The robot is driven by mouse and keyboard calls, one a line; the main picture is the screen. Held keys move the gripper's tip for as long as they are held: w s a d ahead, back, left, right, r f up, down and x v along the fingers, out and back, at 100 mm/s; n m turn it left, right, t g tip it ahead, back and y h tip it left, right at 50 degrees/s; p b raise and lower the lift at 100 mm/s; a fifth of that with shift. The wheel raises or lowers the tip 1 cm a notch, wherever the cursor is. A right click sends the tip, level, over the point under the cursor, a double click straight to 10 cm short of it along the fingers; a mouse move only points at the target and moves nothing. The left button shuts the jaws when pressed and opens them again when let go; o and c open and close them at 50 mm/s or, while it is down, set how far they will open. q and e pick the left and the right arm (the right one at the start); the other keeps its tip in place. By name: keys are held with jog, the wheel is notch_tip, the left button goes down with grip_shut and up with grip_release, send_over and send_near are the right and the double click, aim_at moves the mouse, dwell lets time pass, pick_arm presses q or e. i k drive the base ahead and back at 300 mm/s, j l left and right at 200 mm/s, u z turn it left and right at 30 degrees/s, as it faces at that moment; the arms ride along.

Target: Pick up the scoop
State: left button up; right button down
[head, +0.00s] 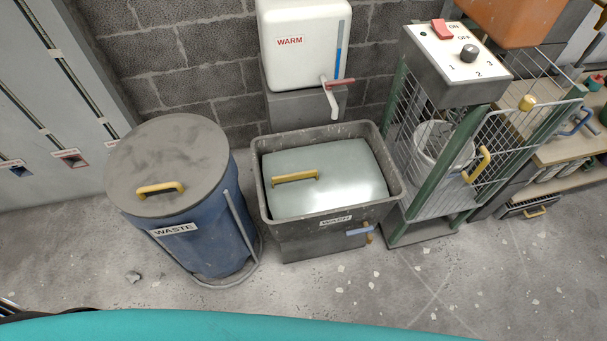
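I cannot make out a scoop in the head view. Neither of my grippers shows. The inside of the wash tub (290,227) is mostly hidden by a pale glassy lid (335,187) with a yellow handle. The inside of the blue waste bin (205,248) is hidden by its round grey lid (170,150), which also has a yellow handle.
A white WARM water tank (305,60) with a red-handled tap hangs behind the tub. A wire cage (430,190) under a control box (458,65) holds a white bucket (440,143). A cluttered bench (560,150) stands at right. The front floor is mostly clear.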

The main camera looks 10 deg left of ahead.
aim_at(590, 126)
jog(key=z, duration=1.5)
jog(key=i+l+u, duration=0.35)
jog(key=i+l, duration=0.6)
jog(key=i, duration=0.1)
